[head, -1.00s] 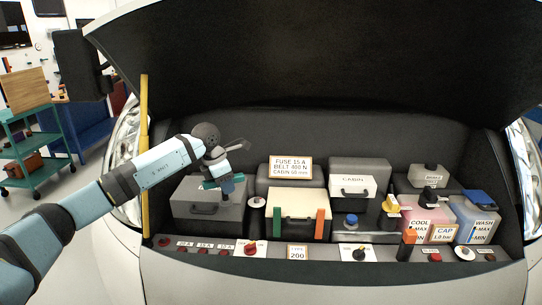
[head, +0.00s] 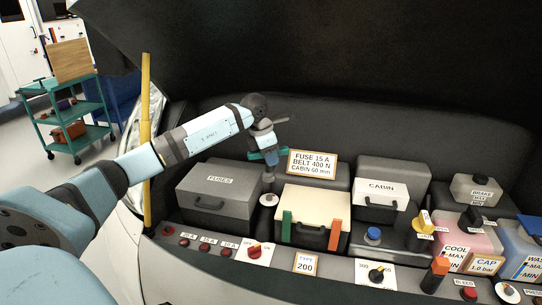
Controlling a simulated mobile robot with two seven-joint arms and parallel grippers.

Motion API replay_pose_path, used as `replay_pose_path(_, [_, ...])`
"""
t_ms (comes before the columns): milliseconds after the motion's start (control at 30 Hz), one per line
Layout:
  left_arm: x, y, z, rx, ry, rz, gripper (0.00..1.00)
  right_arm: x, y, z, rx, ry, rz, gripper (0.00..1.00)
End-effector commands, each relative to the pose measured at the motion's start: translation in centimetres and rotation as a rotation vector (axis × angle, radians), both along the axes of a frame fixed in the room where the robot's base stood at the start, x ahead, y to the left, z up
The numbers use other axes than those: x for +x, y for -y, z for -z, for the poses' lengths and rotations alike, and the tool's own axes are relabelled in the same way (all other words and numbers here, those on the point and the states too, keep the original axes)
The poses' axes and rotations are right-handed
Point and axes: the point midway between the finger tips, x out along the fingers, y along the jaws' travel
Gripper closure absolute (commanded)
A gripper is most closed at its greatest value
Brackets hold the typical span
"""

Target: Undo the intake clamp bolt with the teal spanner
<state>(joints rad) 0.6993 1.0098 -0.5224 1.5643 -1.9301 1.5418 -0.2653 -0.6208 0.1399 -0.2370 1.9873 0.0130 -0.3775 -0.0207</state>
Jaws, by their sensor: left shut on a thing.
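My left gripper (head: 267,157) points down over the gap between the grey FUSES box and the cream-lidded box. It is shut on a teal tool (head: 256,156), which looks like the teal spanner and sticks out sideways from the fingers. A short grey stem (head: 268,176) shows just below the fingers, and I cannot tell whether the gripper touches it. A small white disc (head: 268,200) lies below that. I cannot make out the intake clamp bolt for certain. My right gripper is not in view.
The FUSES box (head: 218,190) is left of the gripper, the cream-lidded box (head: 313,200) right of it. A sign (head: 312,163) stands close behind. A yellow prop (head: 145,130) is at the left, and the raised bonnet (head: 330,50) hangs overhead. Knobs line the front ledge.

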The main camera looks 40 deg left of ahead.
Motion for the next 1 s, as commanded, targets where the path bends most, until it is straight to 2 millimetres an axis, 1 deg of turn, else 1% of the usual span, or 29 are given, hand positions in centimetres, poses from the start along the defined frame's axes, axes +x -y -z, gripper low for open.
replay_pose_path(33, [0.1, 0.0, -0.1, 0.000, 0.004, -0.001, 1.00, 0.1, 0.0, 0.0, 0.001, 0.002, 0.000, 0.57])
replay_pose_path(267, [0.1, 0.0, 1.2, -0.001, 0.003, -0.001, 1.00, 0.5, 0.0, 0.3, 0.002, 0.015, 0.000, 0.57])
replay_pose_path(700, [0.1, 0.0, 5.2, -0.001, 0.002, -0.001, 1.00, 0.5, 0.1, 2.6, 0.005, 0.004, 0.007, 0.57])
replay_pose_path(833, [0.1, 0.0, 5.7, -0.001, 0.003, -0.001, 1.00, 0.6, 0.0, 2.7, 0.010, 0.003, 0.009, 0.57])
replay_pose_path(1000, [0.1, 0.0, 5.7, -0.001, 0.003, -0.001, 1.00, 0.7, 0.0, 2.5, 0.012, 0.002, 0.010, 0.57])
